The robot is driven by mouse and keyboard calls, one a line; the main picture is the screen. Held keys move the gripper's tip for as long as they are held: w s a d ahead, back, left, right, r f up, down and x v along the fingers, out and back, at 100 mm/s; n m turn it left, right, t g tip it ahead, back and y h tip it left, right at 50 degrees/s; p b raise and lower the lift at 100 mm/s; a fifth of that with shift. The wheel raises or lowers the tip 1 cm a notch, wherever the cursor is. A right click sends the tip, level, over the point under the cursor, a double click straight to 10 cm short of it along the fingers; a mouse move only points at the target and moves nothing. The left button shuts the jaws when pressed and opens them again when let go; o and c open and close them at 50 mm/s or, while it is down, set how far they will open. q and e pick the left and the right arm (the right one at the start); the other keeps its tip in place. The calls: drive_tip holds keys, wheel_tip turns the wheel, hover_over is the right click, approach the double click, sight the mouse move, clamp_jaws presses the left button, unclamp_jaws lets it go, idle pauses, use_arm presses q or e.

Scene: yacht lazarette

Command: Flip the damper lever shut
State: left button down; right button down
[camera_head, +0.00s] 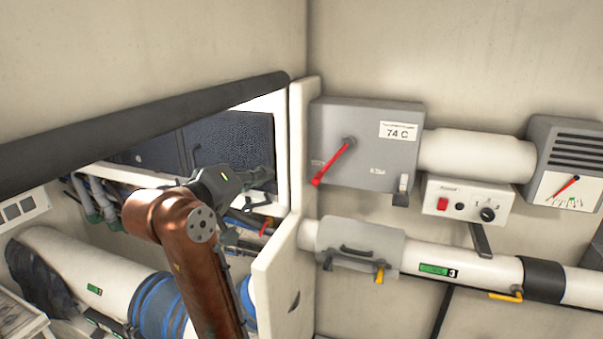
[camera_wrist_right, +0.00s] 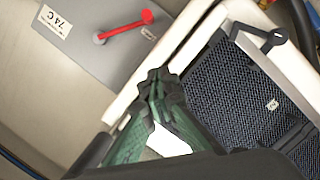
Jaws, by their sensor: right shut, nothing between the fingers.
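The grey box (camera_head: 330,115) labelled 74 C is on the right wall, with a red lever (camera_head: 334,160) on its face. The lever slants from its round pivot down to the left. In the right wrist view the same lever (camera_wrist_right: 122,28) shows whole at the top, apart from the fingers. My right gripper (camera_head: 268,178) is shut and empty, left of the box, in front of the dark mesh panel and beside the white partition edge. Its closed fingers also show in the right wrist view (camera_wrist_right: 158,76). My left gripper is out of view.
The white partition (camera_head: 299,140) stands between my right gripper and the grey box. A control box (camera_head: 466,202) with a red switch and a gauge (camera_head: 568,188) are farther right. A lower pipe (camera_head: 448,266) carries yellow handles. A dark padded rail (camera_head: 140,122) crosses the left.

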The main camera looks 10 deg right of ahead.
drive_tip(key=w+d+f+p, duration=0.3)
drive_tip(key=w+d+p, duration=0.1)
drive_tip(key=d, duration=0.6)
drive_tip(key=shift+w+d+f, duration=0.3)
drive_tip(key=shift+w+f, duration=0.1)
drive_tip(key=shift+w, duration=0.15)
